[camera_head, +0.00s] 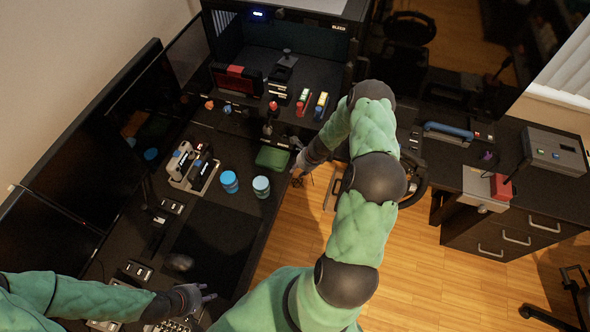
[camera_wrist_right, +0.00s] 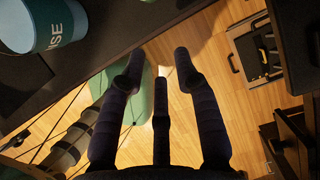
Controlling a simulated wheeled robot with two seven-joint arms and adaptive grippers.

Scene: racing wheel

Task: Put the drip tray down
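I cannot pick out a drip tray for sure. A flat green piece (camera_head: 272,158) lies on the black desk close to its edge, and I cannot tell whether it is the tray. My right gripper (camera_head: 300,171) is just right of it, by the desk edge above the floor.
Two blue cups, one left (camera_head: 229,181) and one right (camera_head: 261,187), stand on the desk; a blue cup (camera_wrist_right: 45,22) shows close in the right wrist view. A grey holder (camera_head: 193,168) is left of them. Wooden floor (camera_head: 440,270) is open on the right.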

